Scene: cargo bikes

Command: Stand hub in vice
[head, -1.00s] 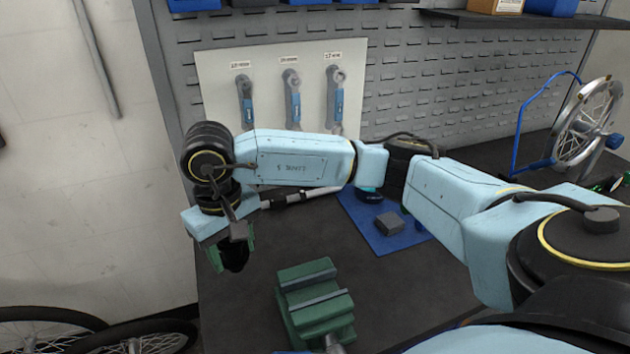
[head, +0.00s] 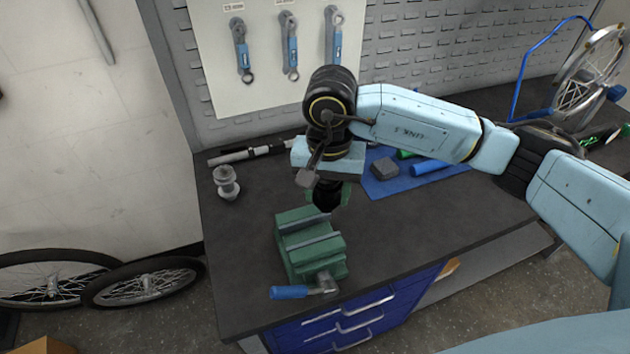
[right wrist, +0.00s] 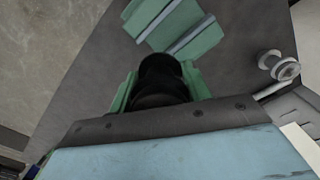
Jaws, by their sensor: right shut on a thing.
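The green bench vice (head: 296,262) stands at the front of the dark workbench, its jaws seemingly a little apart. It also shows in the right wrist view (right wrist: 201,43). My right gripper (head: 327,194) points down just behind the vice, its green fingers shut on a black, round part, likely the hub (head: 329,197). In the right wrist view the black hub (right wrist: 160,75) sits between the green fingers, apart from the vice. A silver hub-like part (head: 226,183) stands on the bench to the left, seen again in the right wrist view (right wrist: 279,66). My left gripper is not in view.
The vice handle (head: 289,292) with a blue grip sticks out at the front. A blue mat (head: 405,183) with a grey block (head: 384,168) lies to the right. A silver-and-black tool (head: 245,154) lies behind.

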